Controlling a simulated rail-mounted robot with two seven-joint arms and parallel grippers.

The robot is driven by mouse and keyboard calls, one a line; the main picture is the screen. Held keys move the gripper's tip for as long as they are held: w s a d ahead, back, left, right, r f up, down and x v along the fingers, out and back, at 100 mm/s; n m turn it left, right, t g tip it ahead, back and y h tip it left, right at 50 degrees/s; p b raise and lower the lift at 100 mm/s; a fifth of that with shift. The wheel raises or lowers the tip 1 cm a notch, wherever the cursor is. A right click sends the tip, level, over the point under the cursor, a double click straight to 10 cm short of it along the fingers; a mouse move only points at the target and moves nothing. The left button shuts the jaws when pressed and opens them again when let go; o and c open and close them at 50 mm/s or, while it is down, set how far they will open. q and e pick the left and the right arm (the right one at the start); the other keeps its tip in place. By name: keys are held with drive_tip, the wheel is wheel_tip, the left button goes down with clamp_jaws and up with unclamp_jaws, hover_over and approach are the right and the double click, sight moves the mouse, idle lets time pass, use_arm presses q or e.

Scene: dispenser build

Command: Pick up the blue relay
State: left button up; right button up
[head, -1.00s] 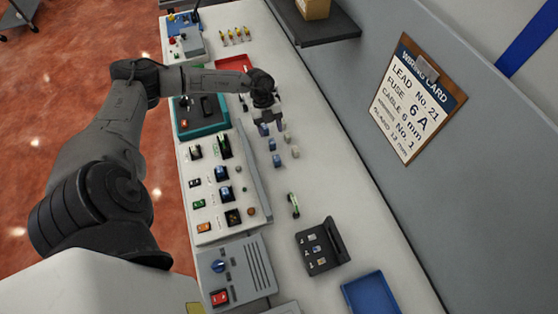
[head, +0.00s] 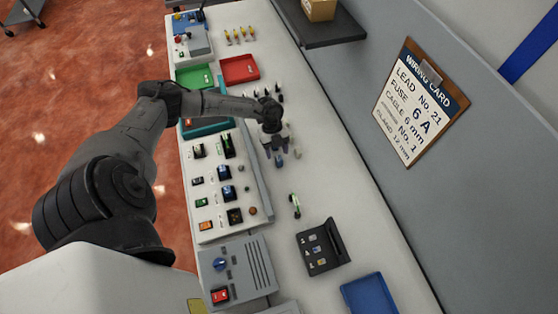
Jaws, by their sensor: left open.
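A small blue relay (head: 279,161) lies on the white bench top, just below my left gripper's fingers in the head view. My left gripper (head: 276,152) points down, open, over the group of small blocks, with its fingers close to the blue relay. I cannot tell whether the fingers touch it or are around it. A small pale grey block (head: 297,154) stands just right of the fingers. The other blocks of the group are hidden behind the gripper. My right gripper is not in view.
A white panel with switches and sockets (head: 206,218) runs along the left. A green tray (head: 195,77) and a red tray (head: 240,69) lie farther back. A green cylindrical part (head: 295,206), a black holder (head: 321,254) and a blue tray (head: 370,294) are nearer. The right bench strip is clear.

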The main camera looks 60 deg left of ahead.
sight(279, 157)
use_arm(q)
drive_tip(key=shift+x, duration=2.35)
drive_tip(key=shift+w+d, duration=0.1)
drive_tip(key=shift+w, duration=0.05)
drive_tip(key=shift+r, duration=0.1)
drive_tip(key=c, duration=1)
